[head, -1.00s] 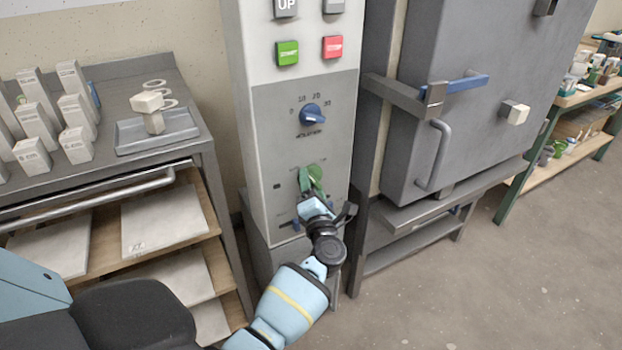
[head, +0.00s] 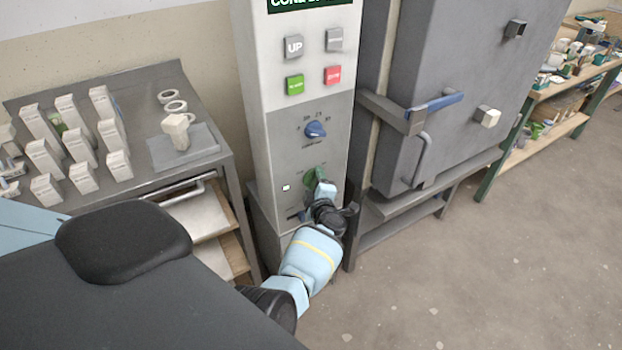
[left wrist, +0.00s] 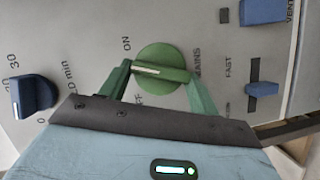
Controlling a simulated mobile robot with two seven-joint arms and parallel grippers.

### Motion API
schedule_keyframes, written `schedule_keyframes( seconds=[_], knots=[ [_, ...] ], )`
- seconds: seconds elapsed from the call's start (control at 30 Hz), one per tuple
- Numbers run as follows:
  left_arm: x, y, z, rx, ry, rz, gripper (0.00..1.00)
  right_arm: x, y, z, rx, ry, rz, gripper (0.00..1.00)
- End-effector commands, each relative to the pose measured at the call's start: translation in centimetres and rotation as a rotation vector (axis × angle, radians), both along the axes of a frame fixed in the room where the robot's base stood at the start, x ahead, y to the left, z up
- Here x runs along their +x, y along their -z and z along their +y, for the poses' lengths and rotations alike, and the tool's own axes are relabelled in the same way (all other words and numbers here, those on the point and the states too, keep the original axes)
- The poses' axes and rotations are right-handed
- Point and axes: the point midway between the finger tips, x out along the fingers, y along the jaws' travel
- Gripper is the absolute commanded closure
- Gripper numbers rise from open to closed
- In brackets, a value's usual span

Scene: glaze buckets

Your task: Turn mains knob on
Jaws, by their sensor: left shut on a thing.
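The green mains knob (head: 314,178) is low on the front panel of the grey control column. In the left wrist view the knob (left wrist: 162,62) is round, with a white pointer line. The line points left in that picture, between the ON label and the partly hidden OFF label. My left gripper (head: 322,188) reaches the panel. In the left wrist view its green fingers (left wrist: 160,85) are on either side of the knob, shut on it. The gripper body hides part of the panel below. My right gripper is not in view.
A blue dial (head: 316,130) sits above the mains knob, and a blue slider (left wrist: 262,89) is near it in the wrist view. A grey kiln door (head: 450,100) with handles stands right. A metal table (head: 135,90) with pale blocks stands left. Floor at right is clear.

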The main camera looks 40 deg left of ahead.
Motion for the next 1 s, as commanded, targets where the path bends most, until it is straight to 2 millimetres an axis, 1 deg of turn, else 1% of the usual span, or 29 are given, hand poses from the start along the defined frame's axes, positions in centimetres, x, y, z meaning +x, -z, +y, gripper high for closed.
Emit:
schedule_keyframes(
  seconds=[0.03, 0.3, 0.5, 0.7, 1.0],
  knots=[
    [0.3, -0.9, -0.2, 0.012, 0.001, 0.031, 0.61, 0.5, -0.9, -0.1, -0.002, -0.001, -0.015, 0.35],
    [0.4, -0.7, -0.2, 0.095, 0.001, 0.228, 0.61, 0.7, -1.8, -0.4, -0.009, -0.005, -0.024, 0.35],
    [0.4, -0.6, -0.2, 0.136, 0.003, 0.325, 0.61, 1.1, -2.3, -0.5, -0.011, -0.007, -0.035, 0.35],
    [0.3, -0.5, -0.2, 0.158, 0.002, 0.379, 0.61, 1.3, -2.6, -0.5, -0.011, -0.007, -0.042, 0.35],
    [0.3, -0.4, -0.1, 0.167, 0.001, 0.399, 0.61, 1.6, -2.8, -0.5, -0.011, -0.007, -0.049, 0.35]
  ],
)
